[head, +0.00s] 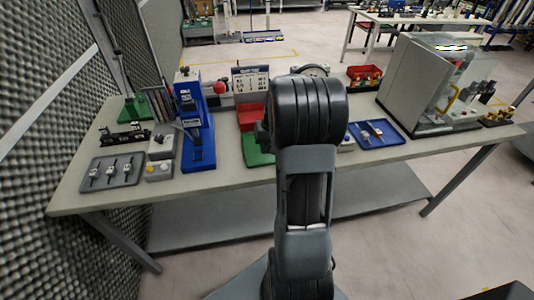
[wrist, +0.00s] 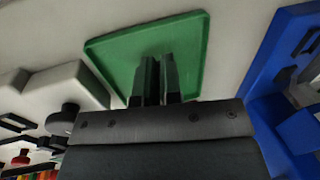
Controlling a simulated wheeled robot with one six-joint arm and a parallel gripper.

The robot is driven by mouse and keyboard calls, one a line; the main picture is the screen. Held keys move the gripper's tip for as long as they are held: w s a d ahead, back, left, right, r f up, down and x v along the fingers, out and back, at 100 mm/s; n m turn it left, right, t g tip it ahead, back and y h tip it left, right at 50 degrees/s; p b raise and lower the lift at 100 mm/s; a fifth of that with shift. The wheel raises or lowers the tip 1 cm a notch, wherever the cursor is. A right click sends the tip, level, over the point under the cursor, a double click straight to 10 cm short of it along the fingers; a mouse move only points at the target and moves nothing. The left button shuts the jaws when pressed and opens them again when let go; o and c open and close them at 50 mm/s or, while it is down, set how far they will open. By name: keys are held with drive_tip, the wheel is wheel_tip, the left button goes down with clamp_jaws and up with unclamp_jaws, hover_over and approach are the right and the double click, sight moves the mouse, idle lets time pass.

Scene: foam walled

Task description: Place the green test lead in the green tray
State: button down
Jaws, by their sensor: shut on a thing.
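The green tray (wrist: 112,48) is a shallow square with a low rim, and its visible floor looks bare in the wrist view. In the head view the green tray (head: 258,152) is partly hidden behind my arm. My gripper (wrist: 155,62) shows dark fingers close together, overlapping the tray in the picture. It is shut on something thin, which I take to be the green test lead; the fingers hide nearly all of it. The height of the fingertips above the tray cannot be told. In the head view my arm hides the gripper.
A blue press (head: 196,125) stands left of the tray in the head view; its blue base (wrist: 268,75) is at the right in the wrist view. A pale box (wrist: 62,82) with a black knob is close on the other side. A red bin (head: 250,117) stands behind the tray.

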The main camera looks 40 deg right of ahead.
sight(266, 160)
drive_tip(key=shift+w+d+f, duration=0.15)
drive_tip(key=shift+d+f, duration=0.05)
drive_tip(key=shift+f, duration=0.2)
drive_tip(key=shift+w+d+f, duration=0.15)
drive_tip(key=shift+d+f, duration=0.05)
drive_tip(key=shift+f, duration=1.5)
drive_tip(key=shift+f, duration=0.2)
drive_tip(key=c, duration=1.3)
unclamp_jaws()
wheel_tip(266, 160, up, 11)
drive_tip(key=d, duration=0.2)
drive_tip(key=s+a+r+n+h, duration=0.1)
drive_tip(key=s+a+r, duration=0.1)
drive_tip(key=a, duration=0.5)
drive_tip(key=s+a+r+n, duration=0.1)
drive_tip(key=s+a+r, duration=0.1)
drive_tip(key=a, duration=0.4)
drive_tip(key=s+a+n+t, duration=0.1)
drive_tip(key=s+a, duration=0.2)
drive_tip(key=s+a+n, duration=0.1)
drive_tip(key=s+a, duration=0.2)
drive_tip(key=s+a+f+n+t+h, duration=0.1)
drive_tip(key=s+a, duration=0.2)
drive_tip(key=a, duration=0.1)
drive_tip(key=shift+f+t, duration=0.1)
drive_tip(key=shift+t, duration=0.2)
